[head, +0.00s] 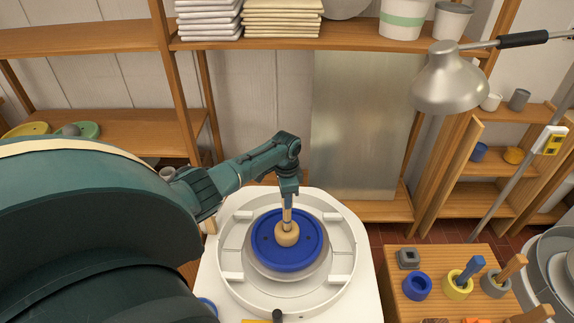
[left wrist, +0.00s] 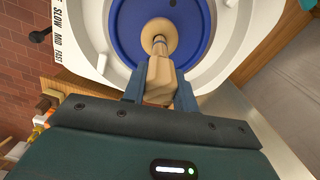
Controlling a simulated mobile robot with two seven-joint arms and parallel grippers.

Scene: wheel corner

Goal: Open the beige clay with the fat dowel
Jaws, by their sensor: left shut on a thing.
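The beige clay (head: 287,239) is a small rounded lump in the middle of a blue bat (head: 262,256) on the wheel. It also shows in the left wrist view (left wrist: 171,33). My left gripper (head: 288,190) is above the clay and shut on the wooden dowel, which points down (head: 287,216). In the left wrist view the dowel (left wrist: 159,72) sits between the two fingers of the left gripper (left wrist: 160,92). The dowel's lower end meets the top centre of the clay; how deep it sits is hidden. My right gripper is not in view.
A white splash pan (head: 346,262) surrounds the wheel. To the right, a wooden stand (head: 399,312) carries a blue ring holder (head: 417,286), empty, a yellow holder (head: 458,290) and a grey holder (head: 494,287) with tools. A lamp (head: 449,82) hangs at upper right.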

